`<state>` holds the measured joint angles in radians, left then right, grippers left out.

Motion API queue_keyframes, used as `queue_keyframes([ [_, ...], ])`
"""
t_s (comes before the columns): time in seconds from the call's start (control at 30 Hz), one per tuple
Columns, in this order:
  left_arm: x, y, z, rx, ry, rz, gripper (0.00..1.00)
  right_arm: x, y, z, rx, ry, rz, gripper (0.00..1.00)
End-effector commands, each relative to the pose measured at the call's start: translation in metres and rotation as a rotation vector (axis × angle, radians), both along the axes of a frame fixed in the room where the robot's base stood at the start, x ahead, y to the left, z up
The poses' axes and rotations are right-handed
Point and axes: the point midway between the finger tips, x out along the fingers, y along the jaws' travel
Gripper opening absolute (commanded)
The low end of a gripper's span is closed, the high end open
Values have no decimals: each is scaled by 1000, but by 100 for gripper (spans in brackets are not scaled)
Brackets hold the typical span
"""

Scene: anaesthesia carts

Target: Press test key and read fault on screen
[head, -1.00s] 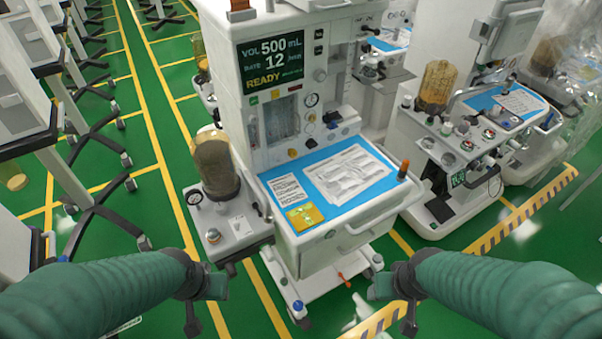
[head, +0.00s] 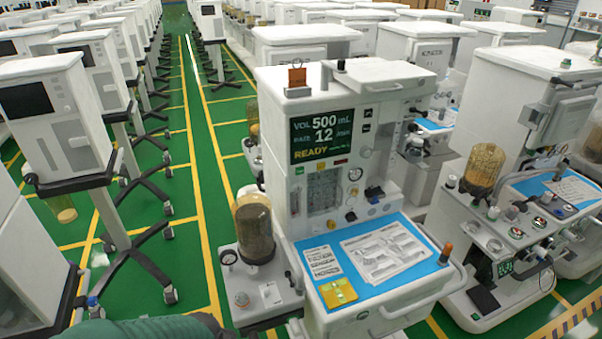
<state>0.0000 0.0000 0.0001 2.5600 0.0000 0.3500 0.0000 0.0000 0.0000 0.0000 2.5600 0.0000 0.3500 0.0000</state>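The anaesthesia cart in front of me has a dark screen (head: 322,137) that reads VOL 500 mL, RATE 12 and READY, with a smaller line too small to read. Small dark keys (head: 367,114) and a grey knob (head: 366,152) sit right of the screen. A small green label or key (head: 299,170) is just under its left corner. I cannot tell which one is the test key. Only a strip of my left arm's green sleeve shows at the bottom left edge. Neither gripper is in view, and nothing of mine touches the cart.
A blue work surface (head: 412,276) with papers and a yellow card (head: 338,293) juts out below the panel. A brown-filled canister (head: 254,228) stands at its left. Another cart (head: 505,115) is close on the right. A green aisle (head: 206,151) with yellow lines runs back on the left.

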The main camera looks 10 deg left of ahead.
Motion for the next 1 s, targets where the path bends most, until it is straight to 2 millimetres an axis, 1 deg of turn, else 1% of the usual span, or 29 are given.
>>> queue_keyframes([
  [0.13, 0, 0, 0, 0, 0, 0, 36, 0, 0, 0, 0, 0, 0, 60],
  [0.17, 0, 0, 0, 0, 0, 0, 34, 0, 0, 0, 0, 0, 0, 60],
  [0.4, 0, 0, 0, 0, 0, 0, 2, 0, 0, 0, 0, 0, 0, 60],
  [0.43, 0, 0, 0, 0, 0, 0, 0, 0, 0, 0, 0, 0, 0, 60],
  [1.0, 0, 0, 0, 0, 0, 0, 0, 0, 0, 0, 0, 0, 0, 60],
])
